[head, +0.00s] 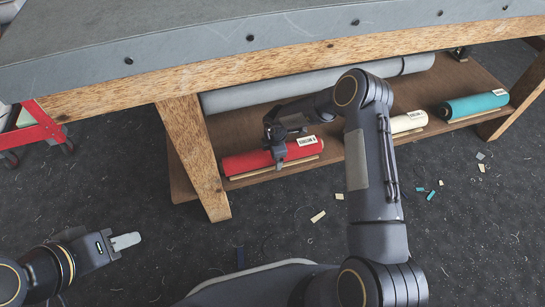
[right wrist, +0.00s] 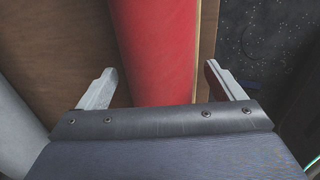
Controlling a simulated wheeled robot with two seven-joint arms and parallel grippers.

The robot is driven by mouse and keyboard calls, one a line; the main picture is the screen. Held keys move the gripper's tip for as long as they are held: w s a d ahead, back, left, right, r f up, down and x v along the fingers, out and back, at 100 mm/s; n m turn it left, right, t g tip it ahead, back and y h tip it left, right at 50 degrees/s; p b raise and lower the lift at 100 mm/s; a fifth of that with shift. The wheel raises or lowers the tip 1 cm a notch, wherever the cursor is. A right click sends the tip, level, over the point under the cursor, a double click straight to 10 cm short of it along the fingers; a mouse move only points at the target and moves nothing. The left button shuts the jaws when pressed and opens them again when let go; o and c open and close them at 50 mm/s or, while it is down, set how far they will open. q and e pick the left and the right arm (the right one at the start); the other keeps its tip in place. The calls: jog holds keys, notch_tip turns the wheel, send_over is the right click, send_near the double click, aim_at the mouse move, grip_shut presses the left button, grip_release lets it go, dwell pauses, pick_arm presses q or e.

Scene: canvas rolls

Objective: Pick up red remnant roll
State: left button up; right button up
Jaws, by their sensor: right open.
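The red remnant roll (head: 248,162) lies on the low wooden shelf under the bench, at its left end, with a white label (head: 307,141) near its right end. In the right wrist view the red roll (right wrist: 160,45) runs between the two fingers. My right gripper (right wrist: 165,88) is open, one finger on each side of the roll, with a gap visible on the left. In the head view my right gripper (head: 279,150) is at the right part of the roll. My left gripper (head: 124,242) is at the lower left, away from the shelf; its finger opening is unclear.
A cream roll (head: 408,121) and a teal roll (head: 474,105) lie farther right on the shelf (head: 184,185). A long grey roll (head: 245,97) lies behind. The bench top (head: 200,40) and its wooden leg (head: 196,155) are close. Scraps lie on the floor.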

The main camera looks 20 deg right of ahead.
jog(key=shift+r, duration=0.1)
jog(key=c, duration=1.3)
jog(key=shift+c, duration=0.2)
jog(key=shift+r, duration=0.5)
notch_tip(320, 180, up, 2)
jog(key=shift+r+p, duration=0.15)
jog(key=shift+p, duration=0.6)
jog(key=s+d+r+p, duration=0.5)
jog(key=s+r, duration=0.4)
jog(key=s, duration=0.3)
jog(key=shift+s+d+r+p, duration=0.35)
jog(key=shift+d, duration=0.2)
